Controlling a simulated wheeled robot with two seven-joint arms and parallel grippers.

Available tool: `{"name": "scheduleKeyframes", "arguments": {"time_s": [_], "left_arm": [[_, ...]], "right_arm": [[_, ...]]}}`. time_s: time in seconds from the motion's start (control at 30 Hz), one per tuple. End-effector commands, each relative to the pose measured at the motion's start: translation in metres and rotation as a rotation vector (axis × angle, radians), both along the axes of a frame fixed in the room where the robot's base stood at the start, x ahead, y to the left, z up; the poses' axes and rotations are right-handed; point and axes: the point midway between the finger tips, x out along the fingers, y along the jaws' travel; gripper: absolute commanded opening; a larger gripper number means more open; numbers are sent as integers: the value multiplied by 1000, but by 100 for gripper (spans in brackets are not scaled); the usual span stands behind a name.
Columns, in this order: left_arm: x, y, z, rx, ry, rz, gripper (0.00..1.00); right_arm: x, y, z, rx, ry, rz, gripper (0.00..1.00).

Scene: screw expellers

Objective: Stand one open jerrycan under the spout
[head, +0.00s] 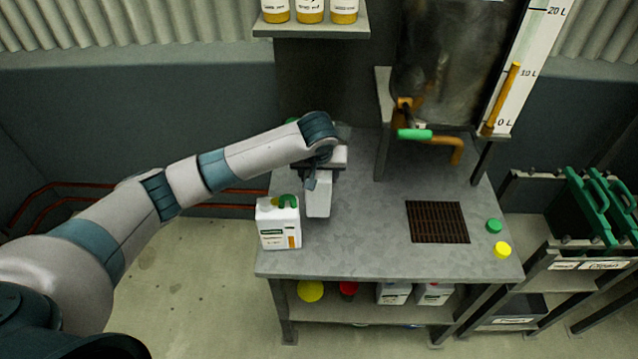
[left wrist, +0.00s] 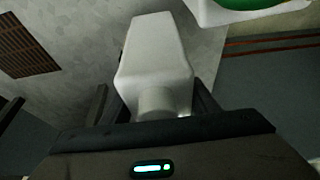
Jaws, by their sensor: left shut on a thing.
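My left gripper (head: 318,178) is shut on a plain white container (head: 318,200) over the left part of the table. In the left wrist view the container (left wrist: 155,60) has its neck between the fingers; its mouth is hidden. A white jerrycan (head: 278,230) with a green handle and a label stands at the table's left front, close beside the held container. The orange spout (head: 457,153) bends down at the back right, with a green lever (head: 414,134) at its left. A dark drain grate (head: 437,222) lies in front of the spout. My right gripper is not in view.
A green cap (head: 494,226) and a yellow cap (head: 502,250) lie right of the grate. The grey table (head: 350,255) is clear between the jerrycan and the grate. A tank (head: 445,60) and scale (head: 525,60) rise behind. Green cans (head: 580,215) stand on a right-hand rack.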

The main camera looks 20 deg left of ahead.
Motion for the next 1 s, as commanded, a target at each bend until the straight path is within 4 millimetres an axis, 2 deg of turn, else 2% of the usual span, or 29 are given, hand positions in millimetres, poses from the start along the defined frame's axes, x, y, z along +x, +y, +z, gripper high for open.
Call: {"name": "scheduleKeyframes", "arguments": {"time_s": [0.4, 0.77, 1.0], "left_arm": [[1, -1, -2, -1, -2, -1, 4], [1, -1, -35, -1, -2, 1, 4], [1, -1, -39, -2, -4, -1, 4]], "right_arm": [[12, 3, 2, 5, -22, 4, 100], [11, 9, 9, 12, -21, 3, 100], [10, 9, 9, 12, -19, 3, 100]]}}
